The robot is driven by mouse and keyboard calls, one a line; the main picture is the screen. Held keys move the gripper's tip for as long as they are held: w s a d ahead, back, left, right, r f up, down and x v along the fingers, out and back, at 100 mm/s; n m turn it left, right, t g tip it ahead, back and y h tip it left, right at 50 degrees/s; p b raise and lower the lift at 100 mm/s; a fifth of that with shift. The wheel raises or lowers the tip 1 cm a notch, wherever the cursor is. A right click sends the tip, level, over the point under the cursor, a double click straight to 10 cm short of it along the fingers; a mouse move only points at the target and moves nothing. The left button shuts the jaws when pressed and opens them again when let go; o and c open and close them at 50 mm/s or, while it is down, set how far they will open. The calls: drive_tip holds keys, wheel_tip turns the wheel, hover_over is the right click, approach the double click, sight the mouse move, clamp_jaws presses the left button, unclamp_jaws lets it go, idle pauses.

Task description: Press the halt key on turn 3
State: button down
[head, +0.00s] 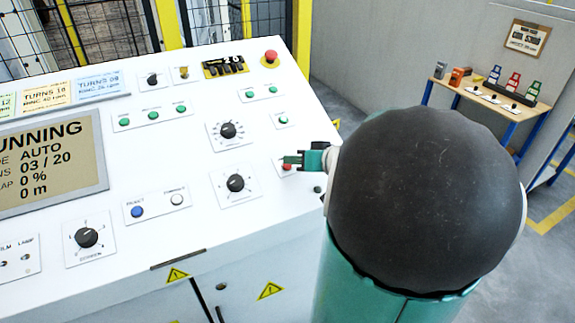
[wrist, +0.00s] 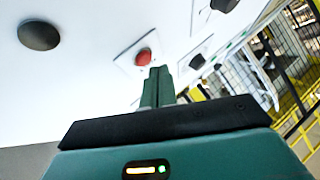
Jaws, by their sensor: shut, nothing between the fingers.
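My gripper (head: 291,159) is shut and empty, its fingers pointing left over the right part of the white control panel. A red key (head: 286,168) on a small white plate lies right at the fingertips and is partly covered by them in the head view. In the wrist view the red key (wrist: 143,56) shows just beyond the tips of my gripper (wrist: 158,70). I cannot tell whether they touch; any label on it is not readable. The display (head: 50,160) reads running, AUTO, 03 / 20, 0 % and 0 m.
Black knobs (head: 228,130) and (head: 236,183) sit left of my gripper, with a blue button (head: 137,211) further left. A red mushroom button (head: 271,57) stands at the panel's far corner. Green buttons (head: 273,90) lie between. A side table (head: 490,98) stands at the back right.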

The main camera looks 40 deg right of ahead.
drive_tip(key=shift+w+f, duration=0.1)
drive_tip(key=shift+f, duration=0.25)
drive_tip(key=shift+w+f, duration=0.2)
drive_tip(key=shift+f, duration=0.15)
idle(0.6)
drive_tip(key=shift+s+r, duration=0.35)
drive_tip(key=shift+r, duration=0.4)
drive_tip(key=shift+s+a+r, duration=0.1)
drive_tip(key=shift+s+r, duration=0.2)
drive_tip(key=shift+r, duration=0.45)
drive_tip(key=shift+s+a+r, duration=0.1)
drive_tip(key=shift+s+r, duration=0.25)
drive_tip(key=shift+r, duration=0.45)
drive_tip(key=shift+s+a+r, duration=0.1)
drive_tip(key=shift+s+r, duration=0.2)
drive_tip(key=shift+r, duration=0.45)
